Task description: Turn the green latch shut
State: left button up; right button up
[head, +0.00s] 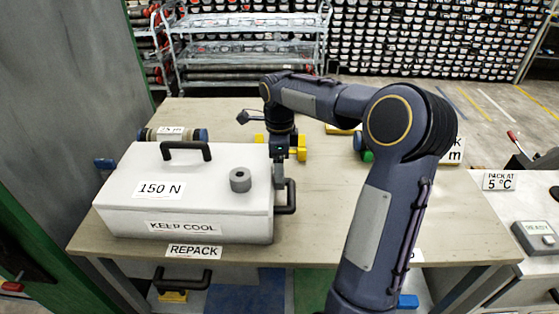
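A white cool box (130,185) labelled "150 N" and "KEEP COOL" stands on the left of the table, lid down. A small blue piece (105,163) sticks out at its left end. I cannot make out a green latch; the box's right end is partly hidden by my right gripper (279,178). That gripper points down beside the right end, close to the black side handle (290,197). Whether it touches anything, and whether its fingers are apart, cannot be told. My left gripper is not in view.
Yellow blocks (298,147) lie behind my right gripper. A capped core liner (172,134) lies behind the box. A green-and-blue piece (367,155) is partly behind my arm. The table middle (325,200) is clear.

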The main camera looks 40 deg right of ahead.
jog(key=c, duration=1)
jog(key=n+p, duration=0.1)
jog(key=n, duration=0.3)
jog(key=shift+r+n, duration=0.1)
jog(key=shift+n, duration=0.3)
jog(key=n+p, duration=0.1)
jog(key=n, duration=0.3)
jog(key=shift+n, duration=0.3)
jog(key=n, duration=0.4)
jog(key=shift+p, duration=0.4)
jog(key=shift+n, duration=2.2)
